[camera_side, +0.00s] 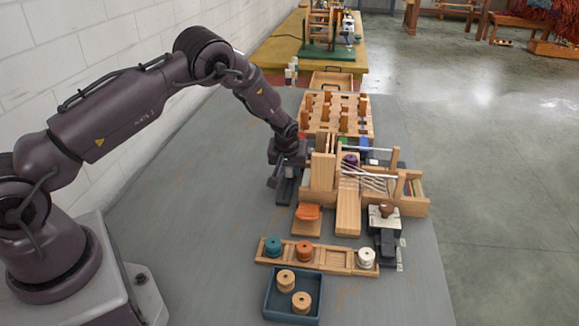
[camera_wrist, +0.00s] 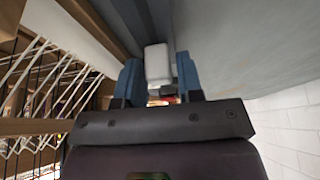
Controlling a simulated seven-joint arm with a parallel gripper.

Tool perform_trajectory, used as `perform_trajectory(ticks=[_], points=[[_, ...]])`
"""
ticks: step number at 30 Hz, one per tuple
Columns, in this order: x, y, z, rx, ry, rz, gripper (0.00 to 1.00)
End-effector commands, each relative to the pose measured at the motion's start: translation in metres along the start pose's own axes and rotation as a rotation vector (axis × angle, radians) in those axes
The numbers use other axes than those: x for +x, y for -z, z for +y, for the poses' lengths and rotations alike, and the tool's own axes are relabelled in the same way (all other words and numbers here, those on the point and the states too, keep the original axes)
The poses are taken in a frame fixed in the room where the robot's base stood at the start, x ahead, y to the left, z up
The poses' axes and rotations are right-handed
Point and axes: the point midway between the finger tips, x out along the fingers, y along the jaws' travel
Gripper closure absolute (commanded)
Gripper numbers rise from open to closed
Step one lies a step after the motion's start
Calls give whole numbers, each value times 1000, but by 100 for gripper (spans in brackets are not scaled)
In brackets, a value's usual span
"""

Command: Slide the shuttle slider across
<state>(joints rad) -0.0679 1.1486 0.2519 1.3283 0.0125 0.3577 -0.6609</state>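A white block (camera_wrist: 157,62), which looks like the shuttle slider's handle, stands by a dark grey rail (camera_wrist: 118,22) in the wrist view. My gripper (camera_wrist: 158,66) has its two blue fingers apart, one on each side of the block. A narrow gap shows on the block's right side; on the left I cannot tell whether the finger touches. In the side view my gripper (camera_side: 278,178) is low at the left of the wooden loom (camera_side: 324,165), over a dark rail (camera_side: 287,190). The block is hidden there.
A wooden tray (camera_side: 336,259) with spools and a blue tray (camera_side: 270,300) stand nearer. A pegged rack (camera_side: 365,103) is behind. The grey table is clear to the left.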

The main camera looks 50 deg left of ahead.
Motion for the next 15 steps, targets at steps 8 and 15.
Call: perform_trajectory(ticks=[8, 15], points=[[0, 0, 0, 0, 0, 0, 100], [4, 8, 0, -1, 0, 1, 100]])
